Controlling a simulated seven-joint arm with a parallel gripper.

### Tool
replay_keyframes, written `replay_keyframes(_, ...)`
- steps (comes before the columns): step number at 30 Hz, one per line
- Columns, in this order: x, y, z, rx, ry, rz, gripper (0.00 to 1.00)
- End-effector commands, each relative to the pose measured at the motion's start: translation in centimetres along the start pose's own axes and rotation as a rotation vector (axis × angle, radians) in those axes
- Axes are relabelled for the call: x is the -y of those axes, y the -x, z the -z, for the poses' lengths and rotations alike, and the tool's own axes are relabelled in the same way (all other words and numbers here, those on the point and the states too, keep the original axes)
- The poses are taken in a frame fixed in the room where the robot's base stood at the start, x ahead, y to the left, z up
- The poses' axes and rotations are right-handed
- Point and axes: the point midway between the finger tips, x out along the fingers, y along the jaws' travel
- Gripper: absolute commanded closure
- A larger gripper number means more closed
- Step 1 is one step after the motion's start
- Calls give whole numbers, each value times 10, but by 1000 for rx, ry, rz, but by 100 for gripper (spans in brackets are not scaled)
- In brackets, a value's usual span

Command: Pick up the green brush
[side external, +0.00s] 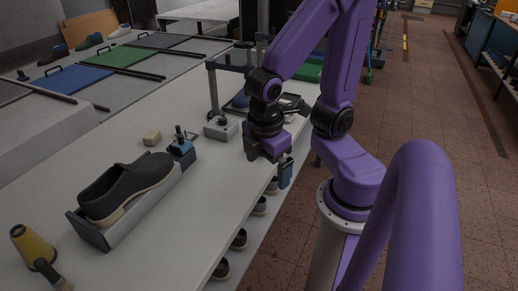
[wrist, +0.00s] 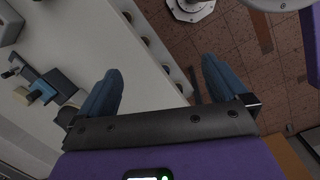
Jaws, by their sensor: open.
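I cannot make out a green brush in either view. A small dark-headed brush (side external: 52,274) lies at the lower left of the bench in the side view, partly cut off by the frame; its colour does not read as green. My gripper (side external: 282,172) hangs pointing down at the bench's right edge, well to the right of the shoe. In the wrist view my gripper (wrist: 160,82) has its two blue fingers wide apart with nothing between them. Below them are the bench edge and the tiled floor.
A dark shoe (side external: 127,186) sits on a grey stand with a blue clamp (side external: 181,147) on the white bench (side external: 215,175). Shoes (side external: 239,239) fill a shelf below the bench edge.

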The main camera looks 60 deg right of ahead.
Motion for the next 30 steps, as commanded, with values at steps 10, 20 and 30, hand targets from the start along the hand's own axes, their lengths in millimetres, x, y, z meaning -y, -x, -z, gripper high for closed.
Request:
replay_keyframes(10,-70,-51,8,473,140,-164,0)
replay_keyframes(20,-119,-88,8,864,341,-234,0)
replay_keyframes(30,-136,-105,5,1011,448,-243,0)
